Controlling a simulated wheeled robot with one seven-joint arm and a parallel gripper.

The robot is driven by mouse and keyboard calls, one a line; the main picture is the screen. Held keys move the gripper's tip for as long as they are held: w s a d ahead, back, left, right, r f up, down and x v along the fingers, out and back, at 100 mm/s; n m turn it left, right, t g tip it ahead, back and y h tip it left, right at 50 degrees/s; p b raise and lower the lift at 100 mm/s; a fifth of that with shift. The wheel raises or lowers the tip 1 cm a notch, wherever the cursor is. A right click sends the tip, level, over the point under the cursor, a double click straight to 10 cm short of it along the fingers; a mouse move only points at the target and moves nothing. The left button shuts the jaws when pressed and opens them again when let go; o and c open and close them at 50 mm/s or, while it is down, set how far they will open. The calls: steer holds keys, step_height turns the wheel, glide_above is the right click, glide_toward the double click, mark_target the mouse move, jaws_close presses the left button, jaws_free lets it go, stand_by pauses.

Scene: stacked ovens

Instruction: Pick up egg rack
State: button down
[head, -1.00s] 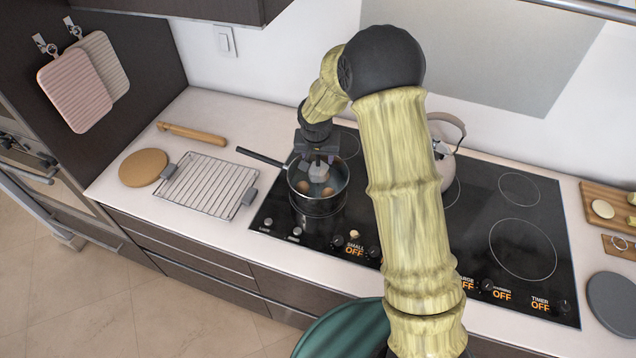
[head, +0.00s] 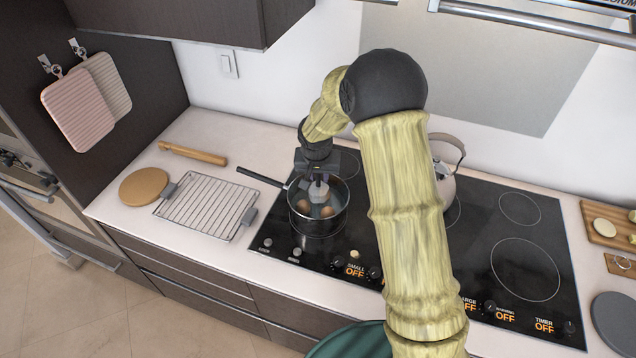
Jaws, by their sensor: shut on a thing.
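A dark pot (head: 293,217) stands on the left front burner of the cooktop, its handle pointing back left. Two brown eggs (head: 327,211) show inside it. My gripper (head: 318,181) points down into the pot's mouth and is shut on a small grey piece (head: 318,193), which looks like the upper part of the egg rack. The rest of the egg rack is hidden by the gripper and the pot, so I cannot tell whether it touches the pot's bottom.
A wire rack with grey grips (head: 207,206), a round wooden board (head: 144,186) and a rolling pin (head: 193,153) lie on the counter left of the cooktop (head: 470,265). A kettle (head: 446,185) stands behind my arm. The right burners are clear.

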step_height(320, 180, up, 17)
steer(key=b, duration=0.2)
steer(key=shift+r+b, duration=0.2)
steer(key=shift+b, duration=0.2)
steer(key=shift+f, duration=0.15)
